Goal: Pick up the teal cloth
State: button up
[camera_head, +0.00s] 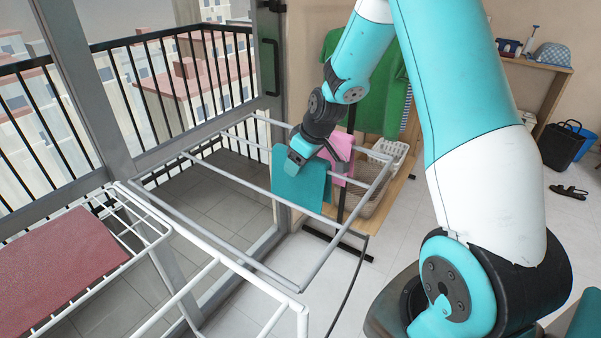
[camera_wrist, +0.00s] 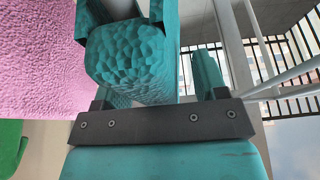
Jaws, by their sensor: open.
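The teal cloth (camera_head: 300,184) hangs over a bar of the drying rack in the head view. My gripper (camera_head: 303,153) is at its upper edge, by the bar. In the wrist view the textured teal cloth (camera_wrist: 130,62) fills the space close in front of the palm and hides the left finger. My gripper (camera_wrist: 160,82) is open, with the right finger showing beside the cloth. Whether the fingers touch the cloth cannot be told.
A pink cloth (camera_head: 343,153) hangs just beside, and also shows in the wrist view (camera_wrist: 35,60). The rack's grey rails (camera_head: 235,180) surround the spot. A green shirt (camera_head: 365,95) and baskets (camera_head: 370,195) are behind. A red cloth (camera_head: 55,262) lies on the near white rack (camera_head: 150,235).

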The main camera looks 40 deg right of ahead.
jog(key=c, duration=1.1)
jog(key=shift+o, duration=0.2)
